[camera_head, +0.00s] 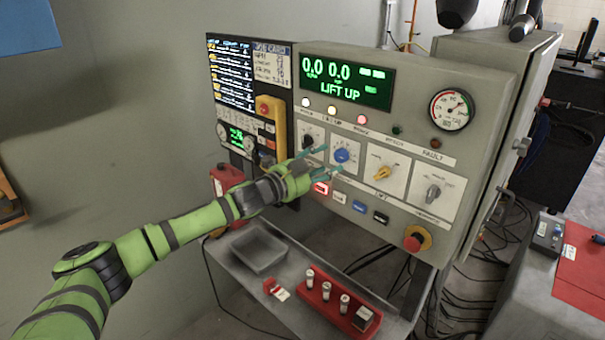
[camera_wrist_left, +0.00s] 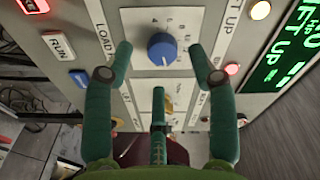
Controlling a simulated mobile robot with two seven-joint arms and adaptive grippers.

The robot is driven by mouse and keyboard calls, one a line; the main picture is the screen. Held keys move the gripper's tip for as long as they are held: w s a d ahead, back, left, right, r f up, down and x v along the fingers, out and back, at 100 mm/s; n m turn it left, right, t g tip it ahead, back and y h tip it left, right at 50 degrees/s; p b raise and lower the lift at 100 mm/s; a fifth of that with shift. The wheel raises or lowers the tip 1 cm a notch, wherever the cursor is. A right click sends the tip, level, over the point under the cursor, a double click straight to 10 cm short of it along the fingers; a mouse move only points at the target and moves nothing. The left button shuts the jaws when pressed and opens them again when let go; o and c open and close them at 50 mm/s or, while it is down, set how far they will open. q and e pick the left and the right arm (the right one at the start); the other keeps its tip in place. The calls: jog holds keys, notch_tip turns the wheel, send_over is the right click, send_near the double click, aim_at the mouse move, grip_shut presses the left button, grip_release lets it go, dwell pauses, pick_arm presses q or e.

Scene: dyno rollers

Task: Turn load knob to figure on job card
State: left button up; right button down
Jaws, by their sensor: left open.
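The blue load knob (camera_head: 341,156) sits on a white dial plate on the grey control panel. In the left wrist view the blue knob (camera_wrist_left: 162,47) is between and beyond my fingertips, with numbers around it and the word LOAD beside its plate. I cannot tell whether a finger touches the panel. The job card (camera_head: 271,66) is at the panel's upper left; its figures are too small to read. My right gripper is not in view.
A yellow knob (camera_head: 382,173) and a grey knob (camera_head: 433,192) stand right of the blue one. The green display (camera_head: 346,78) reads LIFT UP. A red stop button (camera_head: 412,243) is low on the panel. A grey tray (camera_head: 259,249) and red holder (camera_head: 338,300) are below.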

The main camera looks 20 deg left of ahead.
pick_arm(q)
jog(key=v, duration=0.8)
jog(key=shift+a, duration=0.15)
jog(key=shift+s, duration=0.15)
